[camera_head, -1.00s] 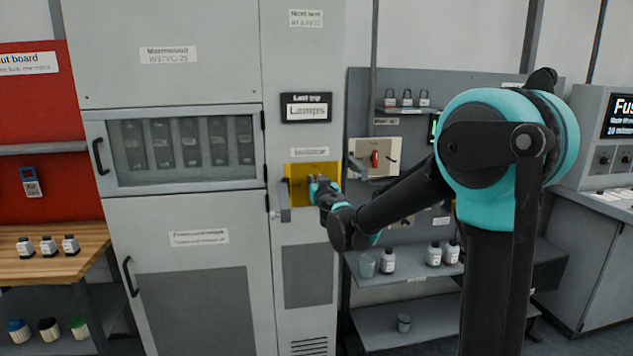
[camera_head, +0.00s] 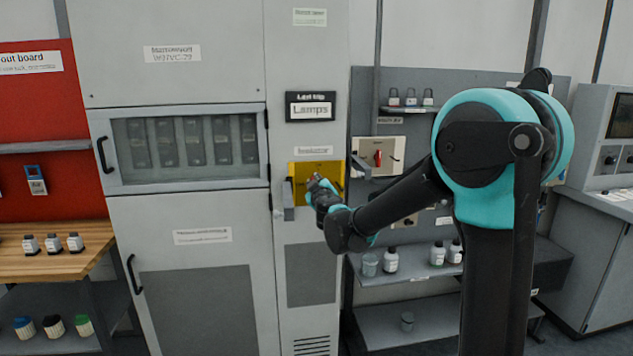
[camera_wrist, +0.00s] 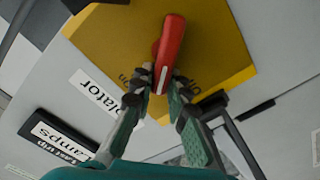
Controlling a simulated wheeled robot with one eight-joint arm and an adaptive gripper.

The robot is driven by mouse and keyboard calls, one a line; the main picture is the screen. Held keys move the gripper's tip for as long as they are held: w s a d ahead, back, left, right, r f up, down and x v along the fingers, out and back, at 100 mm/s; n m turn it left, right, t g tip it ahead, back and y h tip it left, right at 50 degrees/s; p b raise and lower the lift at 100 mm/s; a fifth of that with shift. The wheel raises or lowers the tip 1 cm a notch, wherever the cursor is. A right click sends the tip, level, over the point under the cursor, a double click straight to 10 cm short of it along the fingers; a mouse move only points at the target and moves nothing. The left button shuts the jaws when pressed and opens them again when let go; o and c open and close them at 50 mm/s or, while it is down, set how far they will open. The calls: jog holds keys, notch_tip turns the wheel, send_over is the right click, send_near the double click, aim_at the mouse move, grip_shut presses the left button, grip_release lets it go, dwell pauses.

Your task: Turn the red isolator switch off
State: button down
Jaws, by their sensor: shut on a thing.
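The red isolator switch handle (camera_wrist: 170,50) shows in the wrist view on its yellow plate (camera_wrist: 110,35), with a white mark at its lower end. My gripper (camera_wrist: 165,82) has its fingertips on both sides of the handle's lower end and is shut on it. Parts of black lettering show on the plate on both sides of the fingers; the right one looks like "off". In the head view, my gripper (camera_head: 318,184) is at the yellow plate (camera_head: 330,168) below the "Isolator" label, and it hides the handle there.
A grey lever-like part (camera_head: 288,200) stands out at the plate's left. The "Lamps" label (camera_head: 311,107) is above. Another red switch (camera_head: 378,157) is on a panel to the right, behind my arm. Shelves with bottles (camera_head: 390,259) are below it.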

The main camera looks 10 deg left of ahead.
jog(key=n, duration=0.3)
jog(key=f+n, duration=0.1)
jog(key=n, duration=0.1)
jog(key=shift+s+a+n, duration=0.15)
jog(key=shift+a+n, duration=0.15)
jog(key=shift+a, duration=0.1)
jog(key=shift+a+f+n, duration=0.1)
jog(key=shift+f+n, duration=0.2)
jog(key=shift+n, duration=0.8)
jog(key=shift+f+n, duration=0.25)
jog(key=shift+n, duration=0.85)
jog(key=c, duration=1.5)
grip_release()
jog(key=v, duration=1.2)
